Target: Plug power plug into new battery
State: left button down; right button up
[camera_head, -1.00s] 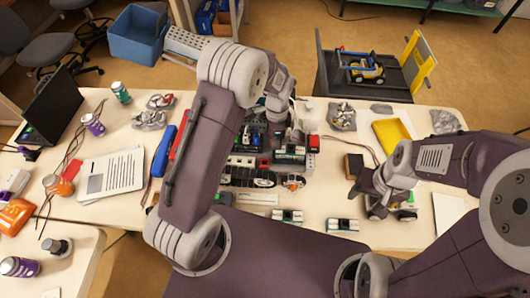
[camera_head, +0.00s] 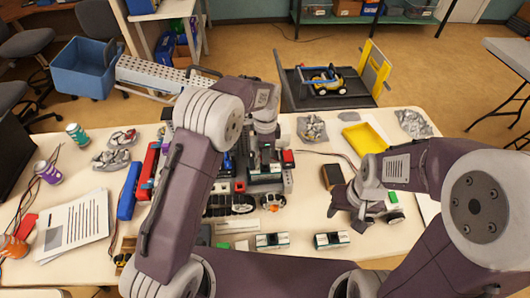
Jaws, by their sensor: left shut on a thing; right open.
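A wheeled robot build (camera_head: 232,203) with black wheels stands in the middle of the table. A dark battery with a pale and teal label (camera_head: 265,178) sits on its right part, beside a red block (camera_head: 288,157). My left gripper (camera_head: 264,150) points down just above and behind this battery. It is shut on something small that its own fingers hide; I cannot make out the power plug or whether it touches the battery. My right gripper (camera_head: 362,214) is open, low over the table to the right, by a small part with wheels (camera_head: 394,216).
Two similar batteries (camera_head: 272,240) (camera_head: 331,240) lie at the front edge. A yellow tray (camera_head: 364,138), a dark block (camera_head: 333,176) and bagged parts (camera_head: 312,128) lie to the right. Papers (camera_head: 75,225) and red and blue packs (camera_head: 129,190) lie left.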

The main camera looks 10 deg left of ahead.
pick_arm(q)
jog(key=shift+f+b, duration=0.65)
jog(key=shift+f, duration=0.3)
jog(key=shift+r, duration=0.1)
pick_arm(e)
jog(key=shift+f, duration=0.9)
pick_arm(q)
jog(key=shift+p, duration=0.3)
pick_arm(e)
jog(key=shift+r, duration=0.2)
pick_arm(q)
jog(key=shift+p, duration=0.45)
pick_arm(e)
jog(key=shift+r, duration=0.45)
pick_arm(q)
jog(key=shift+f, duration=1.2)
jog(key=shift+s, duration=0.1)
pick_arm(e)
jog(key=shift+r, duration=0.15)
pick_arm(q)
jog(key=c, duration=1)
grip_release()
